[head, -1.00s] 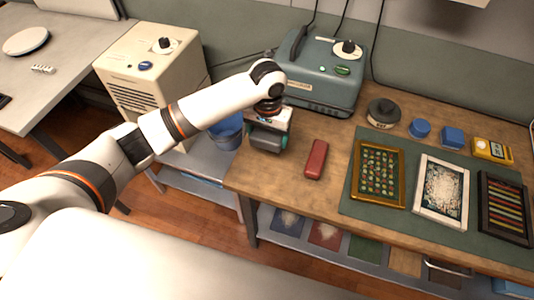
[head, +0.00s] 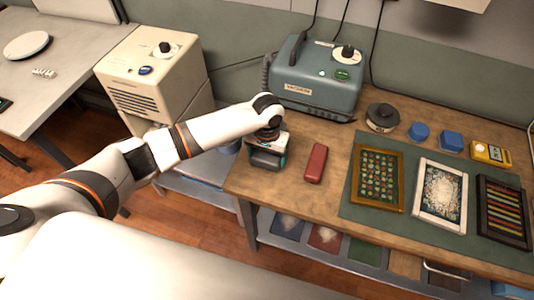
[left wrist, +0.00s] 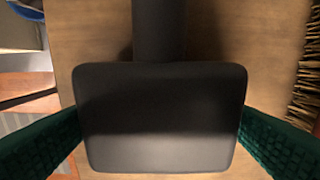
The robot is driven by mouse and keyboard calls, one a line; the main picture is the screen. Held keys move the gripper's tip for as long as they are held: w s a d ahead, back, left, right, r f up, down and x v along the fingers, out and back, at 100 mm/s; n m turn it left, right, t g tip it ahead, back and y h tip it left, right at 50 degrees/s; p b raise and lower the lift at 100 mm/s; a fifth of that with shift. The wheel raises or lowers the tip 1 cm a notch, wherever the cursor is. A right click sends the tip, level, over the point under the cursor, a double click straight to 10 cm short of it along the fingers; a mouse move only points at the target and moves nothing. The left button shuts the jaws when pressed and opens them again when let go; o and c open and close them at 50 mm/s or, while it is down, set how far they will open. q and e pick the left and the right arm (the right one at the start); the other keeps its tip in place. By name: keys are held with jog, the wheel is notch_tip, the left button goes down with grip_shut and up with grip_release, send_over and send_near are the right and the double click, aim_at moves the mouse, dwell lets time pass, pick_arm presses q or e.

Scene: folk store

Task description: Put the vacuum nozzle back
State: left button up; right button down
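The black vacuum nozzle (left wrist: 160,115) fills the middle of the left wrist view, with a dark tube (left wrist: 158,30) running from its far side. My left gripper (left wrist: 160,135) has its green pads against both side edges of the nozzle. In the head view my left gripper (head: 267,158) points down at the left end of the wooden workbench (head: 290,205); the nozzle is hard to make out there. The grey-blue vacuum unit (head: 315,85) stands behind, with a ribbed hose (head: 266,72) at its left side, partly hidden by my arm. My right gripper is out of view.
A red block-like object (head: 316,163) lies right of the gripper. Brown bristles (left wrist: 305,75) show at the wrist view's right edge. Picture frames (head: 440,195) lie on a green mat further right. A cream machine (head: 155,75) and a blue bin stand left of the bench.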

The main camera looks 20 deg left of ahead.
aim_at(267, 154)
pick_arm(q)
jog(key=shift+o, duration=1.3)
jog(key=shift+r, duration=0.1)
notch_tip(267, 154, up, 12)
